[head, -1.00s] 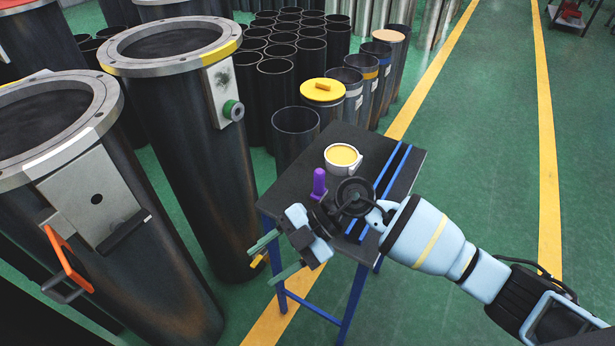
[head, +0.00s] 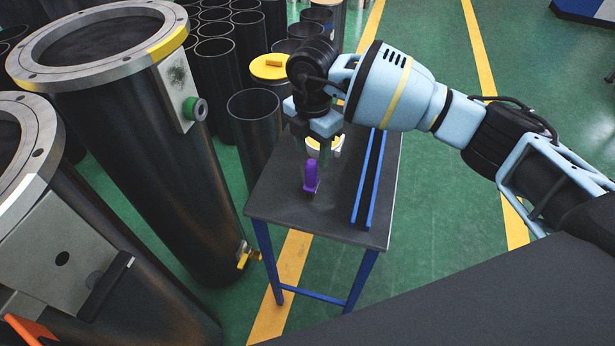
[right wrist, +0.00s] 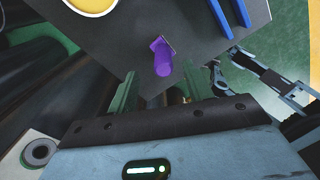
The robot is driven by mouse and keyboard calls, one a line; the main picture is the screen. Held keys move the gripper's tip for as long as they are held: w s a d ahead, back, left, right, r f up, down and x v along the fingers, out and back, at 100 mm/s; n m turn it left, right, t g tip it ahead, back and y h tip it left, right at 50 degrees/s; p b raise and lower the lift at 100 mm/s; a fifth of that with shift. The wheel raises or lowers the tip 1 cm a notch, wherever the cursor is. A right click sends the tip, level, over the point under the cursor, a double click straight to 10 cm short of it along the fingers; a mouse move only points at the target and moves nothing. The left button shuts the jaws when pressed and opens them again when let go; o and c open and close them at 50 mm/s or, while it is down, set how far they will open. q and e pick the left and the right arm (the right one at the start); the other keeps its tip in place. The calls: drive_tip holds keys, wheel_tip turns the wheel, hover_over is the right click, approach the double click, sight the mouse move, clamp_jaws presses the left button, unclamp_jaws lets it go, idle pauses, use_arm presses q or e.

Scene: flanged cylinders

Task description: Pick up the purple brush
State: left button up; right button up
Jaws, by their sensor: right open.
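My right gripper (head: 315,155) is above and just behind the brush in the head view, pointing down. The right gripper (right wrist: 160,88) is open and nothing is held between its fingers. My left gripper is not in view.
A white cup with yellow contents (head: 322,146) stands behind the brush, partly hidden by my gripper. Blue rails (head: 368,180) lie on the table's right side. Large flanged cylinders (head: 130,130) stand at left. Open dark tubes (head: 254,115) and a yellow-lidded one (head: 270,67) stand behind.

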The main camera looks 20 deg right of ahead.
sight(312, 161)
drive_tip(key=shift+f, duration=1.35)
drive_tip(key=shift+s+a+f, duration=0.1)
drive_tip(key=shift+s+f, duration=0.05)
drive_tip(key=shift+f, duration=1.15)
drive_tip(key=shift+s+f, duration=0.1)
drive_tip(key=shift+f, duration=1.2)
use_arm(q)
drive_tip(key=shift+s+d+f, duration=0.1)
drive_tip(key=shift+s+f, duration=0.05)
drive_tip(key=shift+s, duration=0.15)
use_arm(e)
drive_tip(key=shift+c, duration=0.2)
drive_tip(key=c, duration=1)
drive_tip(key=shift+r, duration=0.15)
drive_tip(key=shift+c, duration=0.2)
